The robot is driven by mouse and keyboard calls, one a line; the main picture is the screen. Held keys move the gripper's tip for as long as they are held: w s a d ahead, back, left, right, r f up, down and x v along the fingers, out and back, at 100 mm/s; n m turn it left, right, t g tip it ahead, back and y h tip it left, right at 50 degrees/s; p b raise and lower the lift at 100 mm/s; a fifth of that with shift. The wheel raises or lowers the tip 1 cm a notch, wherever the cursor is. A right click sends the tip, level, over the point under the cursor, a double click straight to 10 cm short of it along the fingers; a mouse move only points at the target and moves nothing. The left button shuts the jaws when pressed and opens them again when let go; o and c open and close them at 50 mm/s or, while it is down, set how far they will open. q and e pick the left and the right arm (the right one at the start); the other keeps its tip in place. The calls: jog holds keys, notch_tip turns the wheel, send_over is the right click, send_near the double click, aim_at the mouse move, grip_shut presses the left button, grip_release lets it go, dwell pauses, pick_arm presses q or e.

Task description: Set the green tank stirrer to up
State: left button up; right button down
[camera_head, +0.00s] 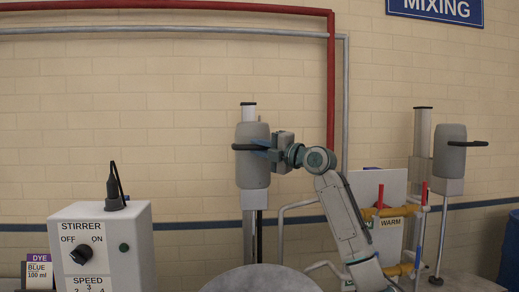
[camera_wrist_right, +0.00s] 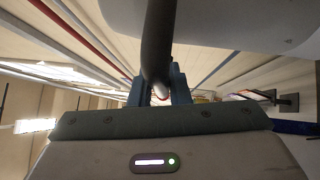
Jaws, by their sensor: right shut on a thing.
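A grey stirrer head (camera_head: 253,178) sits on an upright post in the middle of the head view, with a black handle (camera_head: 242,147) across its front. My right gripper (camera_head: 264,148) is at the head's right side, shut on this handle. In the right wrist view, the dark handle bar (camera_wrist_right: 158,40) runs between the blue fingers of my right gripper (camera_wrist_right: 160,88). The grey stirrer body (camera_wrist_right: 235,18) fills the upper right there. A round grey top (camera_head: 262,281) is below the stirrer; I see no green on it. My left gripper is not in view.
A second stirrer (camera_head: 450,155) with a black handle stands at the right. A STIRRER control box (camera_head: 100,245) with a knob is at the lower left. Yellow WARM pipes and red-handled valves (camera_head: 380,197) lie behind my right arm.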

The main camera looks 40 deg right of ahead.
jog(key=c, duration=1.4)
grip_release()
jog(key=shift+r, duration=0.45)
jog(key=shift+o, duration=0.2)
jog(key=shift+f, duration=0.1)
jog(key=shift+s+d+f+b, duration=0.15)
jog(key=shift+s+f+b, duration=0.2)
jog(key=shift+b, duration=0.1)
jog(key=r+b+v, duration=0.1)
jog(key=b+v, duration=0.5)
jog(key=v, duration=0.3)
jog(key=shift+s+f, duration=0.3)
jog(key=shift+s, duration=0.2)
